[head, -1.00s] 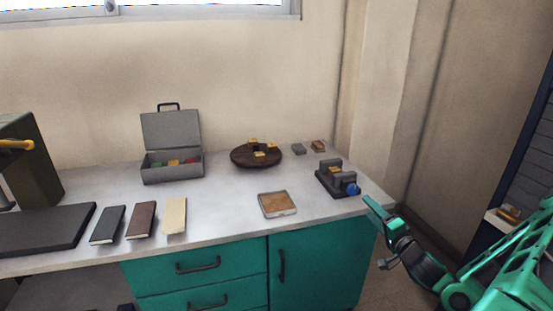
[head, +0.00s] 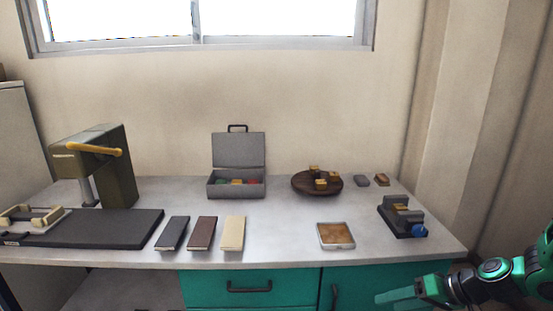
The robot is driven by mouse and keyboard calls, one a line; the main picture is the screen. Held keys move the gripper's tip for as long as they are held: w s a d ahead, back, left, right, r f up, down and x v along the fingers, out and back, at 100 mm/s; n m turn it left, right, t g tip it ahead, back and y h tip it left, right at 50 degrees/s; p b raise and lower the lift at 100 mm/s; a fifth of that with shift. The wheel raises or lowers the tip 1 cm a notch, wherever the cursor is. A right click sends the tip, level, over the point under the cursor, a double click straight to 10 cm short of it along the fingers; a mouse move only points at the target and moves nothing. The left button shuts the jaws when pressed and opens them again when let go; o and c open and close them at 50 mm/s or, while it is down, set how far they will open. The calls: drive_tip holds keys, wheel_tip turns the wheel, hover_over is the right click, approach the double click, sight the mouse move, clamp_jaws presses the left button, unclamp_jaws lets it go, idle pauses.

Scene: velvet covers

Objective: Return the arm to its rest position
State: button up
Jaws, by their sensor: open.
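My green arm (head: 490,283) reaches in from the lower right corner of the head view. My gripper (head: 393,297) is at its left end, low in front of the green cabinet door and below the table's front edge. Its jaws are open and I see nothing between them. The lower part of the gripper is near the bottom of the picture.
The grey table (head: 285,237) holds a press (head: 115,165), a dark board (head: 105,229), three book-like covers (head: 202,233), an open grey case (head: 237,190), a round wooden stand (head: 304,186), a shallow tray (head: 323,244) and a dark vise-like device with a blue knob (head: 419,231).

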drive_tip(key=s+d+r+m+g+h, duration=0.2)
drive_tip(key=s+d+r+m+h, duration=0.1)
drive_tip(key=s+r, duration=0.5)
drive_tip(key=s+d+r+m+g+h, duration=0.3)
drive_tip(key=s+d+r, duration=0.3)
drive_tip(key=s, duration=0.9)
wheel_tip(320, 180, up, 2)
drive_tip(key=shift+d+r+h, duration=0.15)
drive_tip(key=shift+d+h, duration=0.1)
drive_tip(key=shift+h, duration=0.35)
